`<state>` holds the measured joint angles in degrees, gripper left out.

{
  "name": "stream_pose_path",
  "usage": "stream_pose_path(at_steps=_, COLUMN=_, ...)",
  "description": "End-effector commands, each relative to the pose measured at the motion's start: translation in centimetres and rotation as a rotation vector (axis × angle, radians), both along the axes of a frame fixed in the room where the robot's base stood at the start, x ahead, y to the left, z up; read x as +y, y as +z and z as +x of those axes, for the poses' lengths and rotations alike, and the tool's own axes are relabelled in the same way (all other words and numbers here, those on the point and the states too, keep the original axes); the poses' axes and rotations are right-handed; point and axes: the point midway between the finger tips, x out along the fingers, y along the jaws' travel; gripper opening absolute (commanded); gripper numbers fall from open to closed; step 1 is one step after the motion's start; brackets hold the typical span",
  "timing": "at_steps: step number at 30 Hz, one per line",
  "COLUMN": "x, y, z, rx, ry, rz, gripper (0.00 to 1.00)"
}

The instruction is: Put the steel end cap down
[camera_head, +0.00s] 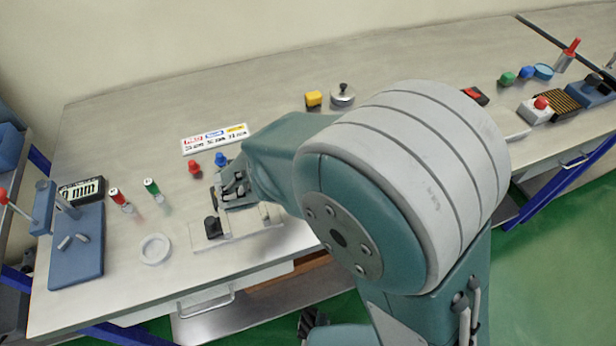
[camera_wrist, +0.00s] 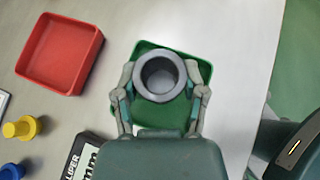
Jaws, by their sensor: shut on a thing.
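In the wrist view my gripper (camera_wrist: 159,80) has its two fingers on either side of the steel end cap (camera_wrist: 142,91) and is shut on it. The cap is a round grey metal piece with its hollow, open side facing the camera. It is seen directly over a green tray (camera_wrist: 203,73), which it and my gripper partly cover. I cannot tell the height of the cap above the tray floor. In the head view my arm hides part of the bench, and the cap cannot be made out there.
A red tray (camera_wrist: 60,50) stands left of the green one. A yellow knob-like piece (camera_wrist: 20,128), a blue one (camera_wrist: 12,171) and a caliper sign (camera_wrist: 88,158) are nearby. In the head view, a blue fixture plate (camera_head: 77,262) and a white ring (camera_head: 155,249) are on the bench's left.

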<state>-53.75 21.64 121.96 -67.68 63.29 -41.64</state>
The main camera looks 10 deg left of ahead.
Motion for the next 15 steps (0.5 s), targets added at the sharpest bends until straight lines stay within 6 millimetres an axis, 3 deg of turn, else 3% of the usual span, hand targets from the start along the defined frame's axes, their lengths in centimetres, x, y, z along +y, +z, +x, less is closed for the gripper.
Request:
stream_pose_path(at_steps=4, x=0.1, y=-1.8, z=-0.1, rx=0.000, ry=0.003, rz=-0.002, gripper=0.00)
stream_pose_path(at_steps=14, x=0.1, y=-2.1, z=-0.1, rx=-0.001, ry=0.002, rz=0.000, gripper=0.00)
stream_pose_path(at_steps=15, x=0.1, y=-2.1, z=-0.1, rx=0.000, ry=0.002, rz=0.000, gripper=0.64)
